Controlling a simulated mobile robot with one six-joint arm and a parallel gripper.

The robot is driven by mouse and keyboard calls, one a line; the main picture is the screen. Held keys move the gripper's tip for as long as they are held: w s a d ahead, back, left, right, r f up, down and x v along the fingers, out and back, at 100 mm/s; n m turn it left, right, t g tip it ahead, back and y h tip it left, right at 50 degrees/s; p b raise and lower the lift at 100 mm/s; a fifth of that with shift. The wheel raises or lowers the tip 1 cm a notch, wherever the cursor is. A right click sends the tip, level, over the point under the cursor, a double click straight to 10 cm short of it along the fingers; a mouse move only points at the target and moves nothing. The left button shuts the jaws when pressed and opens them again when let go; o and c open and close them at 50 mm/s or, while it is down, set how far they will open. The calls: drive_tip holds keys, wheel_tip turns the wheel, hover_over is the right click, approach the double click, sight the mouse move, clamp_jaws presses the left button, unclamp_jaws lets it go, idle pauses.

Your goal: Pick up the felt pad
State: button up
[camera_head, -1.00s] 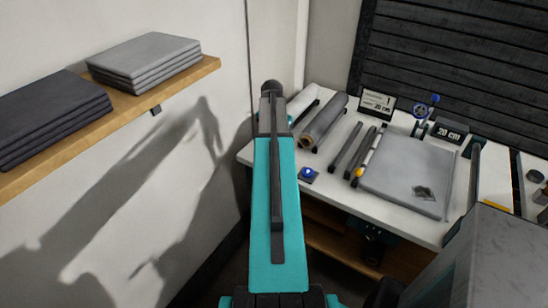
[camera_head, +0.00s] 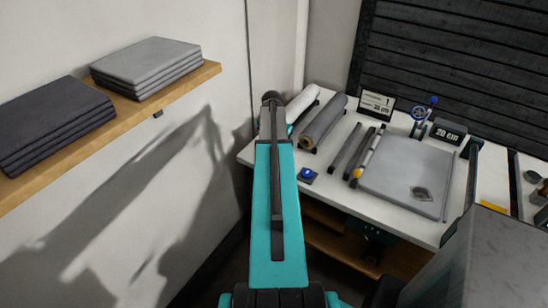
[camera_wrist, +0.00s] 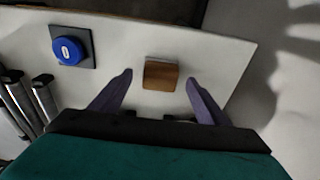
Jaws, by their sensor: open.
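In the wrist view, my gripper (camera_wrist: 159,79) is open, with its two purple fingers apart. A small brown block with a wood-like grain (camera_wrist: 161,74) lies on the white tabletop between the fingertips in the picture. There is a visible gap on each side, and I cannot tell how far below the fingers it is. No felt is clearly visible on it, so I cannot tell whether it is the felt pad. In the head view my arm hides the gripper and this block.
A blue button on a dark plate (camera_wrist: 72,50) is left of the block; it also shows in the head view (camera_head: 307,174). Dark bars (camera_wrist: 40,95), a grey roll (camera_head: 323,124) and a grey sheet (camera_head: 403,177) are on the table. Folded stacks (camera_head: 147,66) sit on the wall shelf (camera_head: 190,82).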

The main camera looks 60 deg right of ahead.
drive_tip(key=shift+d+f, duration=0.15)
drive_tip(key=shift+f, duration=0.9)
drive_tip(key=shift+c, duration=0.5)
drive_tip(key=c, duration=1)
